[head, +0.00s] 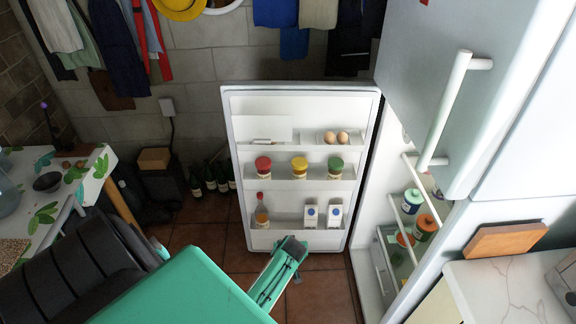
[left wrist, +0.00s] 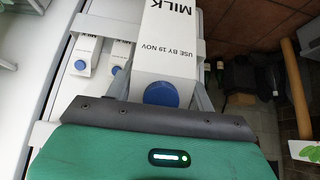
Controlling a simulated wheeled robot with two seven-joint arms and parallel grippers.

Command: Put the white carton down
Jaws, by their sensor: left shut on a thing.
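A white milk carton (left wrist: 170,40) with a blue cap and black lettering fills the upper middle of the left wrist view, its cap end towards the camera. My left gripper (left wrist: 162,92) is shut on it, with a finger on each side. In the head view my left gripper (head: 280,272) is in front of the open fridge door's lower part, and the held carton cannot be made out there. My right gripper is in neither view.
The open fridge door (head: 228,150) has shelves of jars and eggs. Its lowest shelf holds a sauce bottle (head: 262,212) and two smaller white cartons (head: 311,215). Dark bottles (head: 210,178) stand on the floor left of the door. A marble counter (head: 500,285) is at right.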

